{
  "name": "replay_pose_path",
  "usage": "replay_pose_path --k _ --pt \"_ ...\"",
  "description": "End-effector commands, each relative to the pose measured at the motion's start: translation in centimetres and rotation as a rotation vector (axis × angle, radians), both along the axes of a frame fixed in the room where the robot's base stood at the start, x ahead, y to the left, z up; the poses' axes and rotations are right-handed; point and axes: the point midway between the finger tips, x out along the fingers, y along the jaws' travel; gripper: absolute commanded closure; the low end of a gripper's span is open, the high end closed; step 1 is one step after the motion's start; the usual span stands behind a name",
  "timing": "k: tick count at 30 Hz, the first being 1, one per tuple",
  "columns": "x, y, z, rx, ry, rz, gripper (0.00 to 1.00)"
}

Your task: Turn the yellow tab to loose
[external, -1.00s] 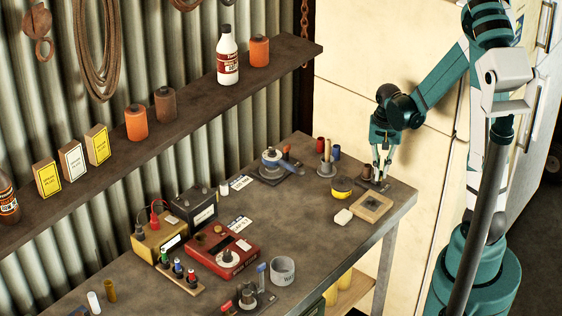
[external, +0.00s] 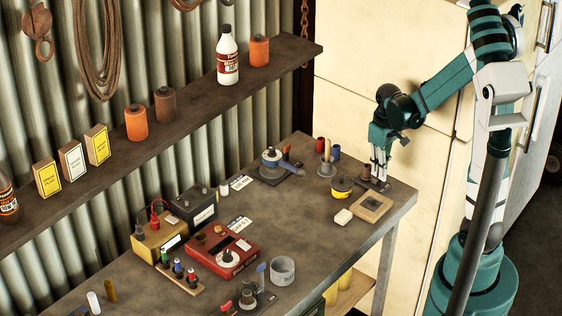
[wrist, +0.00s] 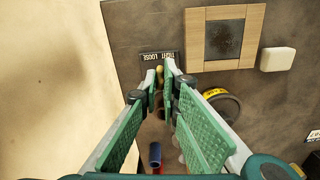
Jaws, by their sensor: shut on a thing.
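The yellow tab (wrist: 160,74) shows as a small yellow piece between my fingertips in the wrist view, beside a dark label (wrist: 159,56) that reads TIGHT and LOOSE. My gripper (wrist: 162,84) is shut on the tab, and its fingers hide most of it and whatever it sits on. In the external view my gripper (external: 377,180) points down at the far right end of the bench, and the tab cannot be made out there. Which word the tab points to cannot be told.
A wooden-framed dark pad (external: 372,207) and a white block (external: 343,216) lie close by. A pale cabinet rises behind the bench end (external: 402,196).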

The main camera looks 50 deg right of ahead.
Motion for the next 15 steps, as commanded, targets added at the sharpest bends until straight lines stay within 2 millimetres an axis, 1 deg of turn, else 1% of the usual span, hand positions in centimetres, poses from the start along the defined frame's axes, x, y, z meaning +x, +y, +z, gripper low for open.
replay_pose_path --k 6,15 --pt "-0.04 0.0 -0.03 0.0 0.0 0.086 1.0" --pt "-0.03 -0.01 0.0 0.0 0.0 0.113 1.0"
